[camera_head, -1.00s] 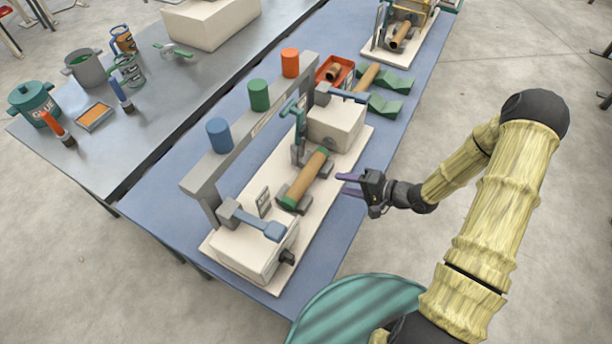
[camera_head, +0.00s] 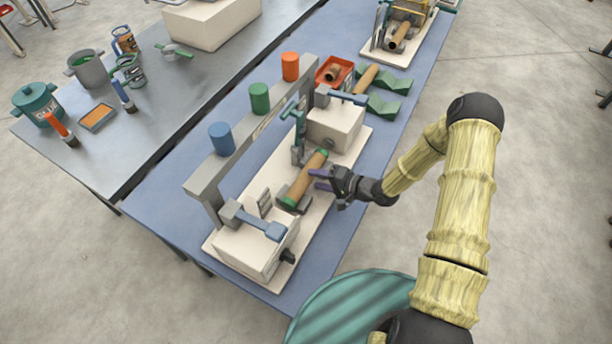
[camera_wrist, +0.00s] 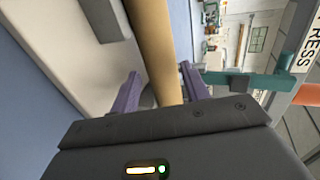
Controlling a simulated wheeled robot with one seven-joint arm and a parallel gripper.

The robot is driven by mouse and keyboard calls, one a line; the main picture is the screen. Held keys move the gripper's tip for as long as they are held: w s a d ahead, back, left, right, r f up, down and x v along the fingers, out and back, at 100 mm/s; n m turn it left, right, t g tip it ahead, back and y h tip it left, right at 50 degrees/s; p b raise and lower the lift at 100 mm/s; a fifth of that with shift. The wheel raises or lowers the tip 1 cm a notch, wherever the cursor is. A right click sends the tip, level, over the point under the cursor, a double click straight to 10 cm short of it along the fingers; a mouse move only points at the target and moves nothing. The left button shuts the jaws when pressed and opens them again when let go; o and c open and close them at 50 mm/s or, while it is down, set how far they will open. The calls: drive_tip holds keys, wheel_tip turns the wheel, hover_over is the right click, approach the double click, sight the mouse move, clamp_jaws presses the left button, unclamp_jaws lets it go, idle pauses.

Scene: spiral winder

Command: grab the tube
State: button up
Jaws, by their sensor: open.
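The brown tube (camera_head: 303,181) with green ends lies in the spiral winder (camera_head: 256,244) between its two white blocks. In the wrist view the tube (camera_wrist: 152,40) runs up and down the picture, in line with the gap between the fingers. My gripper (camera_head: 318,180) is open at the right side of the tube, its purple fingers pointing at it. In the wrist view the gripper (camera_wrist: 160,90) has one finger on each side of the tube's line. I cannot tell whether either finger touches the tube.
A grey rail with blue (camera_head: 221,137), green (camera_head: 259,98) and orange (camera_head: 290,66) cylinders stands behind the tube. A teal clamp (camera_head: 296,115) rises close beside it. Another brown tube (camera_head: 367,78) rests on green V-blocks farther back. The blue table is clear at the right front.

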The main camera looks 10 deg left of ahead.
drive_tip(key=shift+x, duration=1.5)
drive_tip(key=c, duration=0.6)
